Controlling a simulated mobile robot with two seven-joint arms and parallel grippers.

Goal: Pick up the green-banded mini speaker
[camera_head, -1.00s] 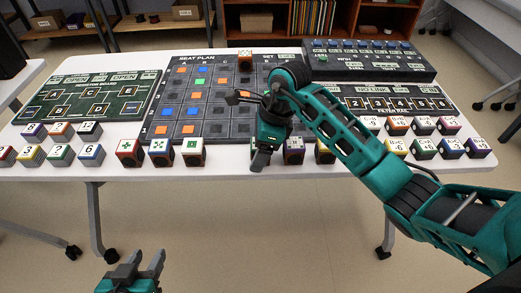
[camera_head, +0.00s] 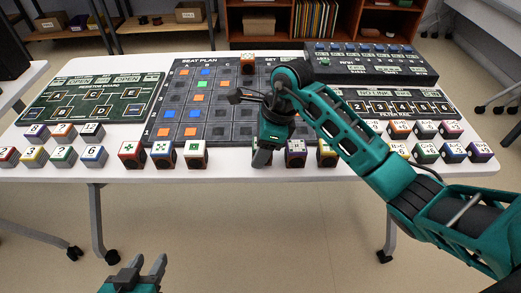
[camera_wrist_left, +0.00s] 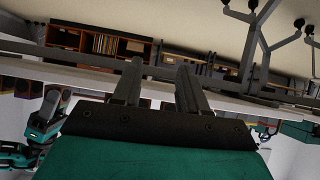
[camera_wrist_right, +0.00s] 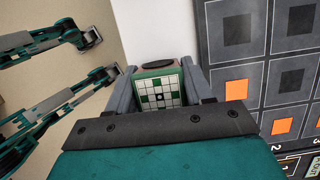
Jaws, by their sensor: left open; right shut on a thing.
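The green-banded mini speaker (camera_wrist_right: 158,88) shows in the right wrist view as a small cube with green edges, a white gridded face with green squares and a dark round part. My right gripper (camera_head: 262,157) is shut on it, with one finger on each side. In the head view the gripper is at the table's front edge and hides the speaker. I cannot tell whether the speaker touches the table. My left gripper (camera_head: 138,270) is open and empty, low in front of the table; its two fingers stand apart in the left wrist view (camera_wrist_left: 160,85).
Other cubes stand along the front of the white table (camera_head: 215,174), including a red one (camera_head: 131,154) and a purple one (camera_head: 295,152). Behind are the dark seat plan board (camera_head: 225,125), a green board (camera_head: 45,106) and a black panel (camera_head: 370,63).

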